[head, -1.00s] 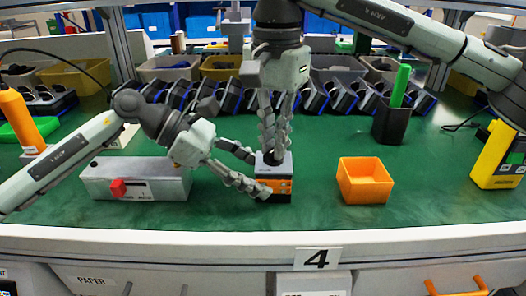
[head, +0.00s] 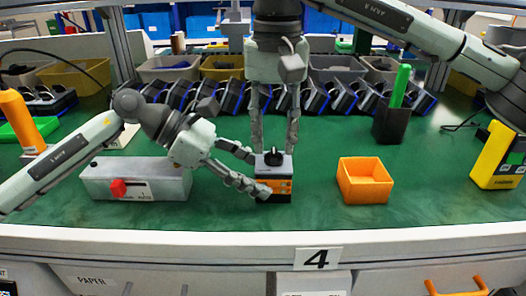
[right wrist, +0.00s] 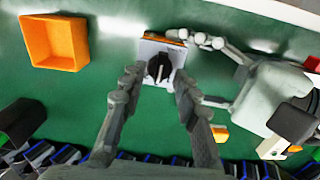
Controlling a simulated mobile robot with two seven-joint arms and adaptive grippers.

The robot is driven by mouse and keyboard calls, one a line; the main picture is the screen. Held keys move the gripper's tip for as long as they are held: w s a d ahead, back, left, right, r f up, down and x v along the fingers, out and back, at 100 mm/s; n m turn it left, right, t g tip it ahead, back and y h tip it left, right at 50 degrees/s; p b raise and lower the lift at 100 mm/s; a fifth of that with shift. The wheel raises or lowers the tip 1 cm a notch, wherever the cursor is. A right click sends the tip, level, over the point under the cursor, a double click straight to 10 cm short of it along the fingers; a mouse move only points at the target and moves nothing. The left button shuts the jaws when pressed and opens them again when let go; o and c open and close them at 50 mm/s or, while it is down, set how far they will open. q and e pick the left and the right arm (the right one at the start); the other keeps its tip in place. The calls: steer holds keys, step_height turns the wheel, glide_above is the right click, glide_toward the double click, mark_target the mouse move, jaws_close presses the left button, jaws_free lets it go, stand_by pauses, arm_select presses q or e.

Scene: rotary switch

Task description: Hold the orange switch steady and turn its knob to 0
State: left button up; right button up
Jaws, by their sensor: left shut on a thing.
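The orange switch (head: 274,190) stands upright on the green table, with a grey top plate and a black knob (head: 273,157) on it. In the right wrist view the switch's top plate (right wrist: 147,48) and its knob (right wrist: 159,68) are in plain sight; I cannot read any mark beside the knob. My left gripper (head: 261,172) is shut on the switch body from the left. My right gripper (head: 274,146) points down above the switch, its fingers spread wide on either side of the knob and apart from it. It also shows open in the right wrist view (right wrist: 154,82).
A grey box with a red knob (head: 135,180) stands to the left, under my left arm. An empty orange bin (head: 365,182) sits to the right of the switch. A black holder (head: 391,125) and a row of dark devices (head: 318,98) stand behind.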

mark_target(274, 150)
arm_select(q)
steer(key=shift+f, duration=0.15)
arm_select(e)
steer(key=shift+r, duration=2.1)
arm_select(q)
steer(key=o, duration=1.3)
steer(key=shift+c, duration=0.2)
